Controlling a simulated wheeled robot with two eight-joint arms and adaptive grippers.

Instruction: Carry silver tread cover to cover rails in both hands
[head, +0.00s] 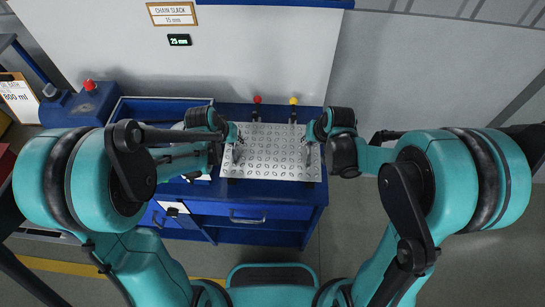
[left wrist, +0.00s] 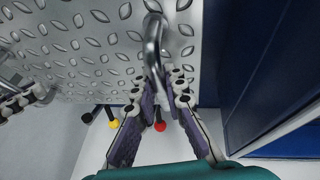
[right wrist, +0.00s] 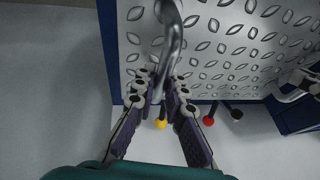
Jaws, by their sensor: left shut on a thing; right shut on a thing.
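The silver tread cover (head: 270,150) is a flat plate with raised oval marks, in the middle of the head view over the blue bench. It has a metal handle at each end. My left gripper (head: 237,147) is shut on the left handle, which shows in the left wrist view (left wrist: 154,45). My right gripper (head: 308,145) is shut on the right handle, which shows in the right wrist view (right wrist: 172,45). The plate looks about level. I cannot tell whether it touches the bench. No part that I can name as the cover rails shows clearly.
The blue bench (head: 265,211) has drawers in front and a blue tray (head: 150,108) at left. A red-knobbed lever (head: 257,100) and a yellow-knobbed lever (head: 293,101) stand just behind the plate. A white panel with a "CHAIN SLACK 15 mm" sign (head: 172,14) is behind. Floor right is clear.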

